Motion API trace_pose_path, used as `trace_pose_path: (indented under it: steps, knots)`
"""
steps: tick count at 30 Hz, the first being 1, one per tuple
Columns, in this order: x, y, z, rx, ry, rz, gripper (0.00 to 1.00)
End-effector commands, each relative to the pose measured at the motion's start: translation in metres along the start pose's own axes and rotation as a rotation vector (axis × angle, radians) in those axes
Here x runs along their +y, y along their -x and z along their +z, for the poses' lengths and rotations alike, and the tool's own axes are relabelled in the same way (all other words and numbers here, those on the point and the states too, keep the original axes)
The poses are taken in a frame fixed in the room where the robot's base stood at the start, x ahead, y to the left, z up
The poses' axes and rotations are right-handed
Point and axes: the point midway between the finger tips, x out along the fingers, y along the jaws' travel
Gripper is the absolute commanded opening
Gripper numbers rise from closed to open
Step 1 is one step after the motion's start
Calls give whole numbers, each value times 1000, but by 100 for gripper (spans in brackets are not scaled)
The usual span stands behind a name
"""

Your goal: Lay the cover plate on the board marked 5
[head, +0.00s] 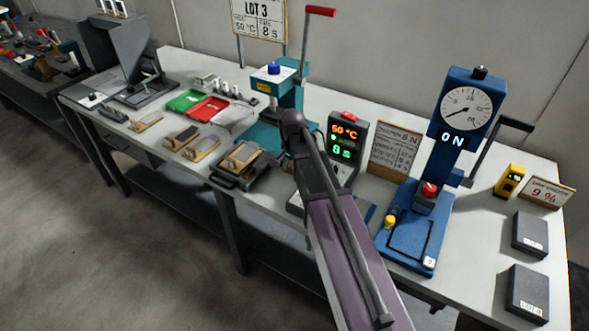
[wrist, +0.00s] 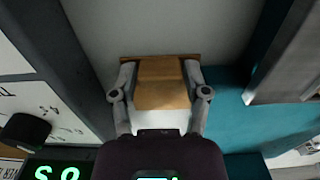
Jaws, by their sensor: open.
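My gripper (wrist: 158,75) is open in the wrist view, with one finger on each side of a brown wooden piece (wrist: 160,90). I cannot tell whether the fingers touch it, or whether it is the cover plate or a board. In the head view my arm reaches over the bench and hides the gripper's fingers. A wooden board (head: 147,122), with others (head: 181,139) (head: 201,150) beside it, lies on the bench, some with dark grey pieces on top. Another wooden piece (head: 242,155) sits on a dark fixture (head: 226,178). No number 5 is readable.
A teal press (head: 292,80) with a raised red-tipped lever stands behind my arm. A display (head: 345,150) reads 50 °C and 8 s. Green (head: 184,101) and red (head: 208,107) trays lie left. A blue gauge press (head: 460,130) and dark boxes (head: 529,235) (head: 527,293) stand right.

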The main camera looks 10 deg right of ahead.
Motion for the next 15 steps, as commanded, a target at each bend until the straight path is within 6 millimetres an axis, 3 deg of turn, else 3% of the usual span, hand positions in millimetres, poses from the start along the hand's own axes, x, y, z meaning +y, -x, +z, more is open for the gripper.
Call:
trace_pose_path:
  steps: [2,7,15]
  knots:
    - [0,0,0,0,0,0,60]
    - [0,0,0,0,0,0,12]
    - [0,0,0,0,0,0,10]
